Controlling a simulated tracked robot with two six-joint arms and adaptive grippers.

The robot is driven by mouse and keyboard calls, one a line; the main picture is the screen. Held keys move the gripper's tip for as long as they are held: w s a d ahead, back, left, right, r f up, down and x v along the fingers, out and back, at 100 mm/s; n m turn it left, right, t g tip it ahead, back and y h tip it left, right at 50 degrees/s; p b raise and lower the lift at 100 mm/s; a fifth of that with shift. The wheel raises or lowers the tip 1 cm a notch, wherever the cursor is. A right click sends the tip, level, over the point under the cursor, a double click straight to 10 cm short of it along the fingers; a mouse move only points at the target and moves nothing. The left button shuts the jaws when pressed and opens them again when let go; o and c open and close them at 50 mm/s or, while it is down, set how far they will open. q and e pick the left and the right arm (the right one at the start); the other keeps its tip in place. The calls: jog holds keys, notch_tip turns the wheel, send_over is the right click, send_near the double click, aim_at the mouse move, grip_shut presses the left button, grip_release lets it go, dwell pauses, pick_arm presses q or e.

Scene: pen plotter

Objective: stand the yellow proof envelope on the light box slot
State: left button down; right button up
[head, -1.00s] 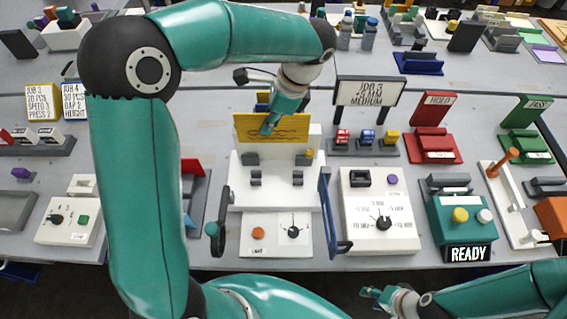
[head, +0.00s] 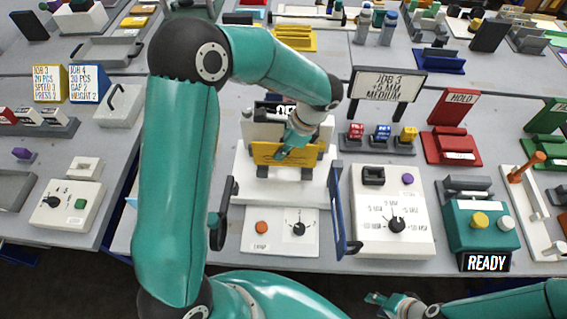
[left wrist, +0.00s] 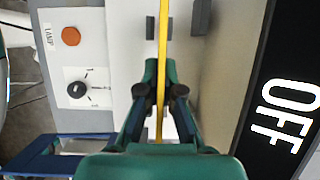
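The yellow proof envelope (head: 314,154) is upright over the white light box (head: 242,190) in the head view. My left gripper (head: 284,154) is shut on it. In the left wrist view the envelope (left wrist: 163,50) is a thin yellow edge between the fingers (left wrist: 161,95). Dark slot blocks (head: 265,173) show just below the envelope's lower edge.
The light box's lamp panel has an orange button (head: 262,228) and a black knob (head: 299,229). A blue frame (head: 341,210) stands close on the right. A display reading OFF (left wrist: 285,115) is behind the slot.

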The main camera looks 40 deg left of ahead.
aim_at(282, 165)
pick_arm(q)
jog(key=shift+f+b, duration=1.25)
jog(key=shift+f, duration=0.7)
jog(key=shift+f, duration=0.2)
jog(key=c, duration=1.3)
grip_release()
jog(key=shift+r, duration=0.1)
jog(key=shift+r, duration=0.1)
jog(key=p+v, duration=0.8)
jog(key=v, duration=0.2)
jog(key=shift+r, duration=0.3)
jog(key=shift+v, duration=0.8)
jog(key=shift+d+f, duration=0.1)
jog(key=shift+d, duration=0.05)
